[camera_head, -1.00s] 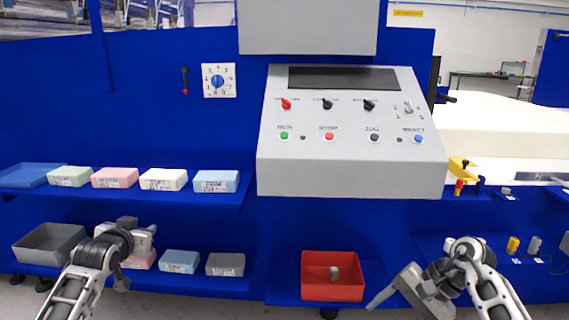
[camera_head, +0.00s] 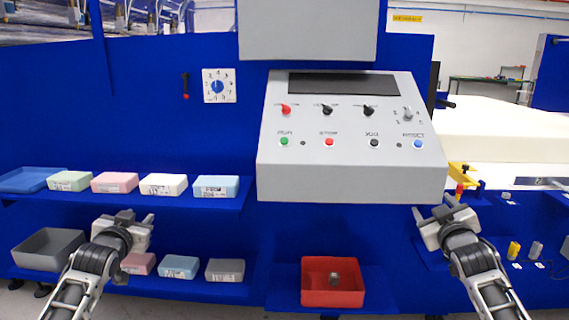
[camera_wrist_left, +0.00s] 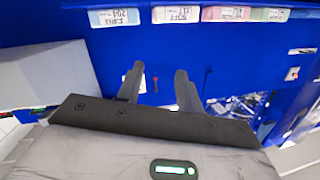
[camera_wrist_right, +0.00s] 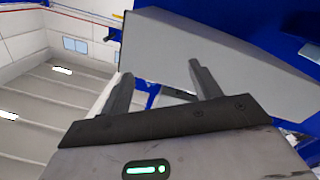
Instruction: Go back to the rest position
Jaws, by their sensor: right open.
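My left gripper (camera_head: 133,218) is raised in front of the left shelves, below the upper row of foam blocks. Its two fingers stand apart with nothing between them in the left wrist view (camera_wrist_left: 158,85). My right gripper (camera_head: 432,213) is raised near the lower right corner of the grey control panel (camera_head: 350,180). Its fingers are apart and empty in the right wrist view (camera_wrist_right: 160,85). Both arms are bent upward at roughly the same height.
Foam blocks in green, pink, white and blue (camera_head: 216,187) sit on the upper shelf beside a blue tray (camera_head: 25,180). Below are a grey bin (camera_head: 45,250), more blocks (camera_head: 225,270) and a red bin (camera_head: 333,296) holding a small grey object. Small parts lie at right.

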